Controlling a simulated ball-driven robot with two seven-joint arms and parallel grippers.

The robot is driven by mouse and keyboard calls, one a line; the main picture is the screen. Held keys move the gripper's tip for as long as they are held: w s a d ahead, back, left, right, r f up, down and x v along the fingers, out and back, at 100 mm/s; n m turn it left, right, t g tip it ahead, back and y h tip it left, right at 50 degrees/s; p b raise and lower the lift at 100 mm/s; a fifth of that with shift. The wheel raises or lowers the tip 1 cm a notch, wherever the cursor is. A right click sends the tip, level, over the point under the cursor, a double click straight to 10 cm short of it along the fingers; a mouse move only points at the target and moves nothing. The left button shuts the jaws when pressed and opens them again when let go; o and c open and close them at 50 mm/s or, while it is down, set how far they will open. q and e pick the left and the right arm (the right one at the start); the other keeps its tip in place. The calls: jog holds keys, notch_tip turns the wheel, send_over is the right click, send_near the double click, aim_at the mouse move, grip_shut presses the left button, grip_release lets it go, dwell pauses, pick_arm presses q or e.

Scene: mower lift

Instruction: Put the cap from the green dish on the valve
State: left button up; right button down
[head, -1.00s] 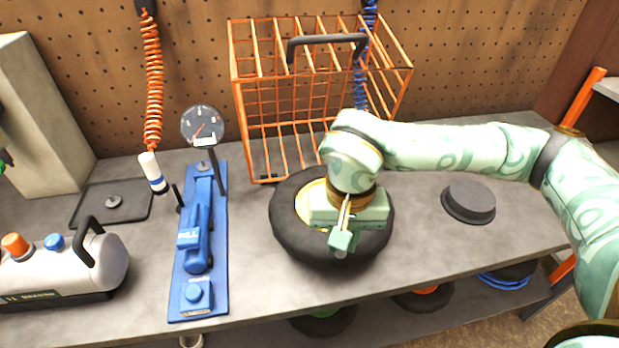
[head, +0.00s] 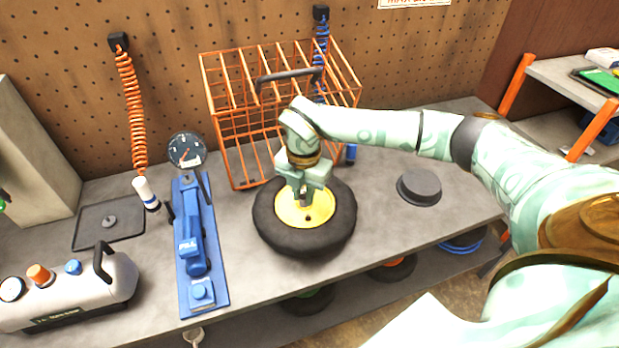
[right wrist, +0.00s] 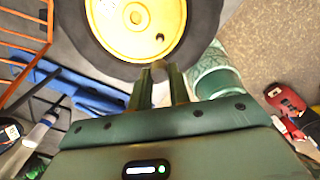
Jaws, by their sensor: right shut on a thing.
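My right gripper (head: 304,203) is over the yellow hub (head: 290,210) of a black tyre (head: 265,235) that lies flat on the bench. In the right wrist view its fingers (right wrist: 161,72) are close together on a small thing that barely shows at their tips; I take it to be the cap. The fingertips show against the tyre's edge in that view. A small dark spot (right wrist: 160,38) on the hub could be the valve or its hole. No green dish is clearly in view. My left gripper is not in view.
An orange wire cage (head: 226,125) stands behind the tyre. A blue inflator stand (head: 193,235) with a gauge (head: 186,151) is to its left. A black round lid (head: 419,187) lies to its right. A small green thing (head: 603,78) is on the right shelf.

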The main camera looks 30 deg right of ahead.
aim_at(308, 214)
jog(key=m, duration=0.2)
jog(key=d+m, duration=0.1)
jog(key=m, duration=0.1)
jog(key=m+p, duration=0.1)
jog(key=m, duration=0.1)
jog(key=shift+w+d+f, duration=0.1)
jog(key=shift+w+d, duration=0.15)
jog(key=shift+w, duration=0.05)
notch_tip(308, 214, down, 3)
jog(key=b, duration=0.3)
jog(key=shift+f, duration=0.2)
jog(key=shift+f+b, duration=0.4)
jog(key=shift+f, duration=0.25)
jog(key=shift+p, duration=0.6)
jog(key=shift+f+b, duration=0.5)
jog(key=shift+f, duration=0.7)
dwell(0.6)
jog(key=c, duration=0.9)
grip_release()
